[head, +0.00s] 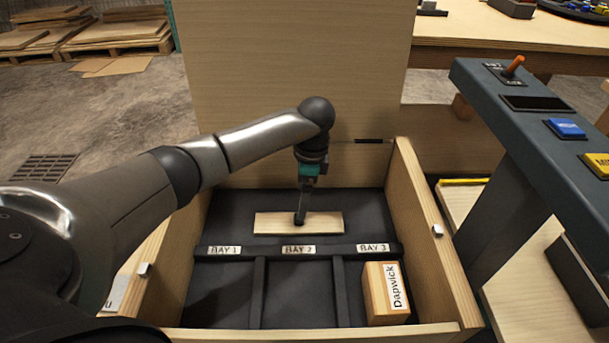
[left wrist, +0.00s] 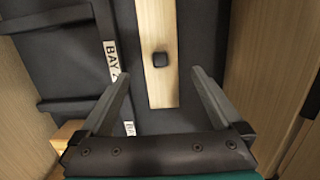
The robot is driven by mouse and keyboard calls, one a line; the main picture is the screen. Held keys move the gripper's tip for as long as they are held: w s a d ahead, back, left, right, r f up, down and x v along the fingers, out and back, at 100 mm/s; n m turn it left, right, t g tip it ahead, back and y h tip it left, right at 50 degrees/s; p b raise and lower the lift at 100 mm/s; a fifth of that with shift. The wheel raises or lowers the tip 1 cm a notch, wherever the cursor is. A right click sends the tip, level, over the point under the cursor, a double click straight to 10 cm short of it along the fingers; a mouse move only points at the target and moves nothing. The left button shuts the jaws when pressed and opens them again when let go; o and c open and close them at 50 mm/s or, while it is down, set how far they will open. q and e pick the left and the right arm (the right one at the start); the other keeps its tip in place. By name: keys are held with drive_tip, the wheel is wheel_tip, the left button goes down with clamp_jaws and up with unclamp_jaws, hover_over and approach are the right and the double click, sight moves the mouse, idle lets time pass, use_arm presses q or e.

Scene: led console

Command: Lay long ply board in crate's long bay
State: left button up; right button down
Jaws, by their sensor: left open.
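The long ply board (head: 326,223) is a pale flat strip lying lengthwise in the crate's long bay (head: 365,209), behind the divider with the bay labels. In the left wrist view the board (left wrist: 155,25) shows a dark square knob (left wrist: 160,60) on top. My left gripper (head: 301,214) reaches down over the board's middle. In the left wrist view its two fingers (left wrist: 159,73) are spread apart, one on each side of the board, with the knob between and just beyond the tips; they do not grip it. My right gripper is in neither view.
The wooden crate (head: 424,235) has a raised lid (head: 290,80) behind. A box labelled Dapwick (head: 376,293) stands in Bay 3; Bays 1 and 2 look empty. A dark console (head: 540,140) with a lever and buttons stands at the right.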

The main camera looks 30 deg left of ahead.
use_arm(q)
drive_tip(key=shift+w+d+r+p, duration=0.15)
drive_tip(key=shift+r+p, duration=0.55)
drive_tip(key=shift+r, duration=1.3)
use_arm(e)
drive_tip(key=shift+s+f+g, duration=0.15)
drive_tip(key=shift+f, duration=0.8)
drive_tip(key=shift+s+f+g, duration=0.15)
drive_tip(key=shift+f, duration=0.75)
use_arm(q)
drive_tip(key=shift+d, duration=0.15)
